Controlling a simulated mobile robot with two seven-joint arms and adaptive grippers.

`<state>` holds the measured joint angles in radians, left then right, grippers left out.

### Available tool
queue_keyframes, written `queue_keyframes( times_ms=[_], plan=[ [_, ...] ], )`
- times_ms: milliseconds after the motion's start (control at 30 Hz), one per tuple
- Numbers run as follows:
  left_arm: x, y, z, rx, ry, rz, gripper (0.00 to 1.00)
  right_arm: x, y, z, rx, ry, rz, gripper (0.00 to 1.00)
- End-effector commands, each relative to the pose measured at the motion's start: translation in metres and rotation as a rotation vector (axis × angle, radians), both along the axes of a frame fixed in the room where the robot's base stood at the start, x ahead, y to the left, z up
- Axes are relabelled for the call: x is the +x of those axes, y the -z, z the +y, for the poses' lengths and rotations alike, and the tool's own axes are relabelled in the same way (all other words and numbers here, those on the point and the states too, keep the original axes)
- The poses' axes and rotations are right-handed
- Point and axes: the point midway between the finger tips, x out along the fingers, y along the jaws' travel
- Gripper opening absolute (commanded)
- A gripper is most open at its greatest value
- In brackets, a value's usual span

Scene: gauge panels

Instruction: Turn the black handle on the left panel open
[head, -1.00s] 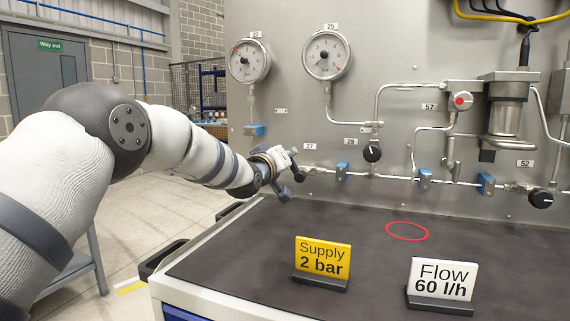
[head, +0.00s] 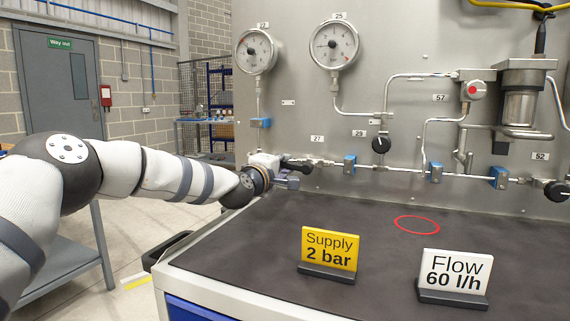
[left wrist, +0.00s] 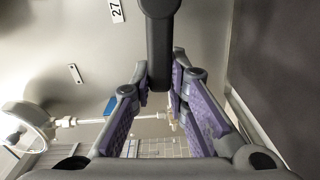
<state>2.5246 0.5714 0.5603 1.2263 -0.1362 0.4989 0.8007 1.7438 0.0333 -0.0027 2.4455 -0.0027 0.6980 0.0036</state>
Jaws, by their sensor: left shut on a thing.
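The black handle (head: 298,164) is on the left part of the steel panel, just below the label 27. It lies about level, along the pipe line. My left gripper (head: 284,176) reaches it from the left, at the table's back left corner. In the left wrist view the black handle (left wrist: 160,40) comes down from the top as a thick bar. Its lower end sits between the fingertips of my left gripper (left wrist: 161,88), which is shut on it. The handle's pivot is hidden. My right gripper is not in view.
Two gauges (head: 334,46) hang above on the panel. Blue-bodied valves (head: 349,164) and black knobs (head: 381,144) follow along the pipe to the right. A yellow Supply sign (head: 330,247) and a white Flow sign (head: 456,271) stand on the dark table (head: 230,250), near a red ring (head: 416,225).

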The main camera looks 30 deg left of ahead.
Motion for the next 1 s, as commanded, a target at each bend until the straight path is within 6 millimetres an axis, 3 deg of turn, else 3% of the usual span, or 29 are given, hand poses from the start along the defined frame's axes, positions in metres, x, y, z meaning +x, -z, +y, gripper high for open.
queue_keyframes(
  times_ms=[300,867,900,967,1000],
  plan=[
    [0.0003,0.0076,0.0002,-0.114,0.0,-0.008,0.0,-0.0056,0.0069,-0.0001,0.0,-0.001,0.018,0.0],
    [0.0,0.0078,-0.0008,-0.142,0.002,-0.009,0.0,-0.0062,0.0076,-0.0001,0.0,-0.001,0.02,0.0],
    [0.0,0.0079,-0.0007,-0.142,0.002,-0.008,0.21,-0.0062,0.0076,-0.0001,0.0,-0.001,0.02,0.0],
    [0.0,0.008,-0.0007,-0.141,0.002,-0.008,0.35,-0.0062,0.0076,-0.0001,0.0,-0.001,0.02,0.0],
    [0.0,0.008,-0.0006,-0.14,0.001,-0.008,0.36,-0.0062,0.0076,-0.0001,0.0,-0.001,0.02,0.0]
  ],
)
